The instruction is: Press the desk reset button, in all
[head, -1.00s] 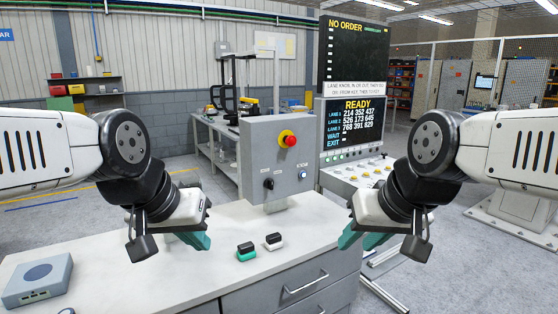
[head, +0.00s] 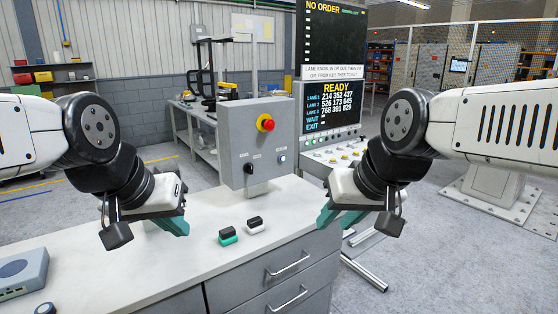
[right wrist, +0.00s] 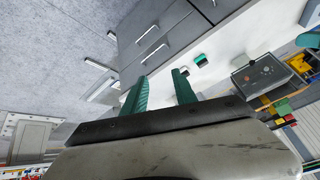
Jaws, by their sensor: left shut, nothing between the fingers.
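A grey control box (head: 248,140) stands on a post at the back of the white desk (head: 165,268). It carries a red knob on a yellow ring (head: 265,123), a black selector (head: 249,168) and a small lit bluish-white button (head: 282,158). A dark round button-like piece (head: 45,309) shows at the lower left desk edge, partly cut off. I cannot tell which is the desk reset button. My left gripper (head: 172,224) is shut and empty above the desk, left of the box. My right gripper (head: 340,217) is open and empty near the desk's right edge; its parted fingers show in the right wrist view (right wrist: 160,92).
A green-and-black block (head: 228,236) and a white-and-black block (head: 255,225) lie on the desk. A grey-blue box (head: 20,272) sits at the left. A screen reading READY (head: 333,108) and a button console (head: 335,155) stand behind right.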

